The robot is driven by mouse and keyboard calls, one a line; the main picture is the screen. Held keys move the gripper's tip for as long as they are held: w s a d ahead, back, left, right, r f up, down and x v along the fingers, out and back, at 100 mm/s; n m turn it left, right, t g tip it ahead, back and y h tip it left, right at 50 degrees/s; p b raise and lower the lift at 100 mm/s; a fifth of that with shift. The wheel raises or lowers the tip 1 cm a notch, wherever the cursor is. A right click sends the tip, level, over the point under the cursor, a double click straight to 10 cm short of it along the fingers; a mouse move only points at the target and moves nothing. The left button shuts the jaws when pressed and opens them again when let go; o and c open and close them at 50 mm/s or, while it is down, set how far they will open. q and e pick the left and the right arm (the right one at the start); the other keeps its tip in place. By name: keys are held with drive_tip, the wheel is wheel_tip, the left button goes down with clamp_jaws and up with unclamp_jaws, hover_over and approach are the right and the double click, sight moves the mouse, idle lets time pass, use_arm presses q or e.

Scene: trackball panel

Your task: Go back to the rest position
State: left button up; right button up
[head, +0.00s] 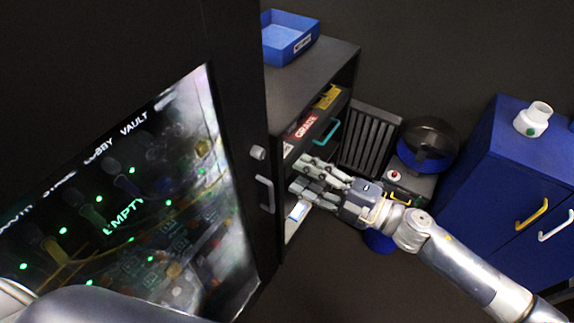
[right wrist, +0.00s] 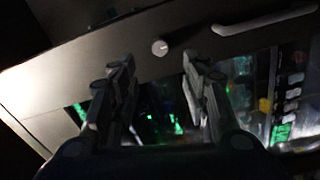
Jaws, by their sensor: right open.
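My right gripper (head: 305,177) is open in the head view, with its arm coming in from the right. It is in front of the dark cabinet's shelves, to the right of the cabinet's grey handle (head: 266,194). In the right wrist view its two fingers (right wrist: 155,75) stand apart with nothing between them. Beyond them are a panel with a round knob (right wrist: 160,47), a pale handle (right wrist: 262,20) and green-lit graphics. A grey arm part of mine fills the lower left of the head view; no left gripper shows.
A large screen panel (head: 150,215) reading "EMPTY" fills the left. A blue bin (head: 288,38) sits on the cabinet top (head: 310,85). A blue cabinet (head: 510,185) with yellow and white handles stands at right, a white container (head: 533,120) on it. A round dark bin (head: 428,140) stands behind my right arm.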

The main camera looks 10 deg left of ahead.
drive_tip(key=shift+v, duration=0.85)
drive_tip(key=w+d+f+m+t+h, duration=0.35)
drive_tip(key=w+d+f+m, duration=0.2)
drive_tip(key=f, duration=0.35)
drive_tip(key=w+d+f+m+t+h, duration=0.2)
drive_tip(key=w+d+f+m+h, duration=0.3)
drive_tip(key=f, duration=0.4)
drive_tip(key=s+d+f+m+h+b, duration=0.1)
drive_tip(key=s+d+f+m+h, duration=0.2)
drive_tip(key=f, duration=0.5)
drive_tip(key=s+d+f+m+h, duration=0.1)
drive_tip(key=s+d+f+m, duration=0.25)
drive_tip(key=d+f, duration=0.35)
drive_tip(key=s+d+f+m+g+h, duration=0.2)
drive_tip(key=s+d+f+m+g, duration=0.1)
drive_tip(key=s+f, duration=0.6)
drive_tip(key=s+d+f+m+g+h, duration=0.2)
drive_tip(key=s+d+f+m, duration=0.1)
drive_tip(key=s+f, duration=0.6)
drive_tip(key=s+f+m+g, duration=0.2)
drive_tip(key=s+f, duration=0.2)
drive_tip(key=s, duration=0.8)
drive_tip(key=s+f+m+g, duration=0.1)
drive_tip(key=s+f+g, duration=0.2)
drive_tip(key=s, duration=1)
drive_tip(key=shift+d+f+m+g+b, duration=0.2)
drive_tip(key=shift+f+m+g+b, duration=0.2)
drive_tip(key=shift+f, duration=0.3)
